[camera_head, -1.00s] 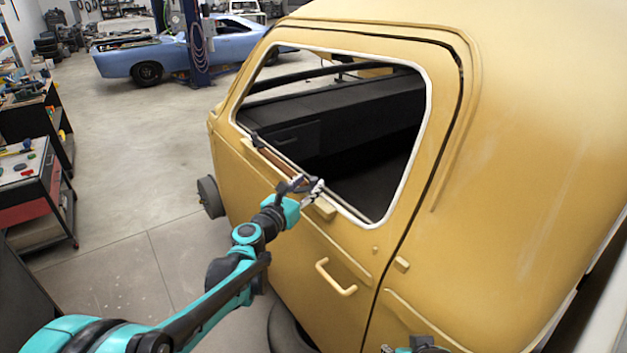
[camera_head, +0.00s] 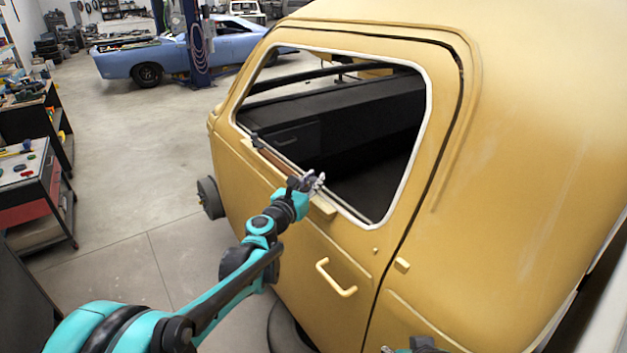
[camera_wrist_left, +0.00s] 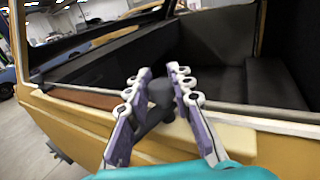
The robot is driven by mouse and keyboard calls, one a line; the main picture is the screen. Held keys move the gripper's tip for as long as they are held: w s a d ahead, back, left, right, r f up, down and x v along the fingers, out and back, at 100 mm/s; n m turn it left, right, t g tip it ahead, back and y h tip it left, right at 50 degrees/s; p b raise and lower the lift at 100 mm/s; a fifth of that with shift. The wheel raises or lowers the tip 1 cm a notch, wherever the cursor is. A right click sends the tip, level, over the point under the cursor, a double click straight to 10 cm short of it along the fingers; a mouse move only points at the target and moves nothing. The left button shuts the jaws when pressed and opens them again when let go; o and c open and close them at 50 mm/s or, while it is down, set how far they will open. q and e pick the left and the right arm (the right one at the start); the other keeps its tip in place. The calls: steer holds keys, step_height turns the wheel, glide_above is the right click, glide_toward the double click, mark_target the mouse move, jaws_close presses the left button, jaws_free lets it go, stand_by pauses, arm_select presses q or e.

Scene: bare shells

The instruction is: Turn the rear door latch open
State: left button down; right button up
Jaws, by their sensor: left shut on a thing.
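The yellow vehicle door (camera_head: 300,262) has an open window with a pale frame. My left gripper (camera_head: 312,180) is at the lower edge of this window. In the left wrist view, my left gripper (camera_wrist_left: 162,80) has its two purple-grey fingers on either side of a dark, rounded latch handle (camera_wrist_left: 160,93) and is shut on it. The handle stands at the window sill; its lower part is partly hidden by the fingers. In the head view the gripper hides the handle. My right gripper (camera_head: 415,347) shows only in part at the bottom edge, and its jaws cannot be judged.
A curved yellow door handle (camera_head: 336,280) sticks out below the window. A brown strip (camera_wrist_left: 95,98) and a pale block (camera_wrist_left: 225,138) lie along the sill. A red tool cart (camera_head: 32,200) stands at the left, with clear floor between it and the vehicle.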

arm_select(q)
steer(key=n+y, duration=0.1)
steer(key=n+t+y, duration=0.1)
steer(key=y, duration=0.1)
steer(key=shift+d+y, duration=0.2)
steer(key=shift+y, duration=0.1)
steer(key=shift+a+n+t+y, duration=0.2)
steer(key=shift+n+t+y, duration=0.3)
steer(key=shift+n+y, duration=0.85)
steer(key=c, duration=1.3)
jaws_free()
steer(key=s+a, duration=0.1)
steer(key=s, duration=1.1)
steer(key=shift+m, duration=0.25)
